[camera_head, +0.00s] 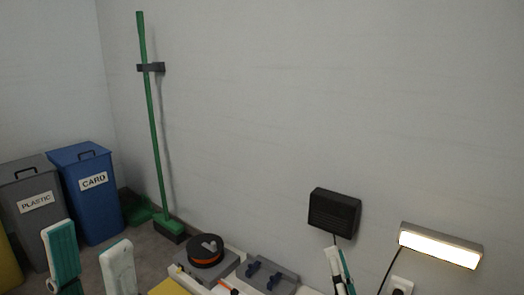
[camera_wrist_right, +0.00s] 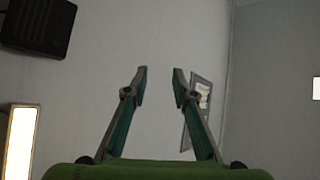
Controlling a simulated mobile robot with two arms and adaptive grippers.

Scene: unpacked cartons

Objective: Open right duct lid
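I cannot identify a duct lid for certain in either view. My left gripper (camera_head: 86,240) is at the lower left of the head view, its two white and green fingers wide apart with nothing between them. My right gripper (camera_head: 338,265) is at the bottom of the head view, seen nearly edge-on below the black box. In the right wrist view my right gripper (camera_wrist_right: 160,76) has its fingertips apart, with only bare wall behind the gap. It is empty and touches nothing visible.
A black slatted box (camera_head: 334,212) and a lit lamp (camera_head: 440,245) are on the wall. A black and orange round item (camera_head: 206,250) and a grey piece (camera_head: 270,274) lie at the bottom. Bins (camera_head: 90,195) and a green broom (camera_head: 155,120) stand left. The upper wall is clear.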

